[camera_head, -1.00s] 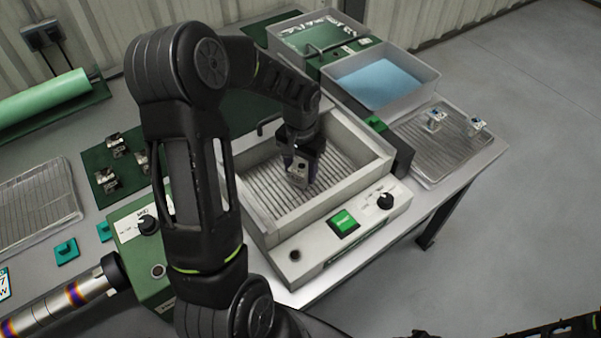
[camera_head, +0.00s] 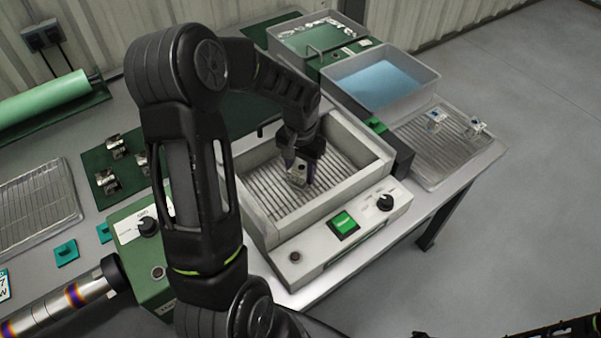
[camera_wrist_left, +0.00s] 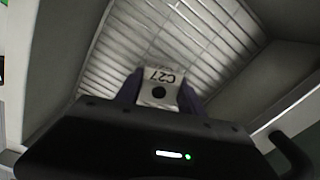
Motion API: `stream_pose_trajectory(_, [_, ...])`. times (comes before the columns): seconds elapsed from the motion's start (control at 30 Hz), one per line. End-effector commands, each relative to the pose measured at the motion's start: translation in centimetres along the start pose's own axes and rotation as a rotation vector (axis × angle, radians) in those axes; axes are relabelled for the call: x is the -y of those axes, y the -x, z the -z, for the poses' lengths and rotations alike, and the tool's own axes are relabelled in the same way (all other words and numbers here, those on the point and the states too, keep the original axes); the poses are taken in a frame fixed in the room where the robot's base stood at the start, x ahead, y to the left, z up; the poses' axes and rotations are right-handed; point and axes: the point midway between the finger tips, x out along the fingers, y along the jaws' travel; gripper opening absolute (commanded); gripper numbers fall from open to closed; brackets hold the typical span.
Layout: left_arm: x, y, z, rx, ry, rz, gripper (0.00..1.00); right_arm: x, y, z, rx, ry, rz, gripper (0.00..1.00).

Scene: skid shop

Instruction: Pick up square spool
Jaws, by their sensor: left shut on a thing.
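The square spool (camera_head: 297,175) is a small metallic block inside the white machine's slatted basin (camera_head: 262,204). My left gripper (camera_head: 303,168) reaches down into the basin and is shut on the spool. In the left wrist view the spool (camera_wrist_left: 159,88) shows a pale face marked C27 with a dark round hole, between my two purple-dark fingertips. The slatted floor lies behind it; I cannot tell whether the spool touches it. My right gripper is not clearly in view; only a dark piece of my own body shows at the lower right.
The basin's raised walls surround the gripper. A grey bin with blue liquid (camera_head: 375,80) stands behind it. A wire tray (camera_head: 440,160) with two small parts is at the right. A green mat (camera_head: 104,192) with several metal blocks lies at the left.

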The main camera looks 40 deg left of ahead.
Motion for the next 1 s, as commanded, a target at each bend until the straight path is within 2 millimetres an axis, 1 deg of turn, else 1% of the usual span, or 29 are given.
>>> stream_pose_trajectory(0.17, [0.0, 0.7, 0.1, -0.002, 0.000, 0.001, 0.00, 0.0, -0.1, 0.0, 0.000, 0.000, 0.000, 0.36])
stream_pose_trajectory(0.27, [0.0, 2.0, 0.1, -0.005, 0.000, 0.001, 0.00, -0.1, -0.2, 0.0, 0.000, 0.000, 0.000, 0.36])
stream_pose_trajectory(0.53, [0.1, 7.2, 0.1, -0.006, 0.000, 0.002, 0.00, -0.2, -0.5, 0.0, 0.000, 0.000, 0.000, 0.36])
stream_pose_trajectory(0.6, [0.0, 8.3, 0.1, -0.005, 0.000, 0.001, 0.00, -0.2, -0.6, 0.0, 0.000, 0.000, 0.000, 0.36])
stream_pose_trajectory(0.7, [0.0, 9.5, 0.1, -0.004, 0.000, 0.000, 0.00, -0.2, -0.6, 0.0, 0.000, 0.000, 0.000, 0.36])
stream_pose_trajectory(0.8, [0.0, 10.0, 0.0, -0.001, 0.000, 0.000, 0.00, -0.2, -0.6, 0.0, 0.000, 0.000, 0.000, 0.36])
stream_pose_trajectory(1.0, [0.0, 10.1, 0.0, -0.001, 0.000, 0.000, 0.00, -0.2, -0.6, 0.0, 0.000, 0.000, 0.000, 0.36])
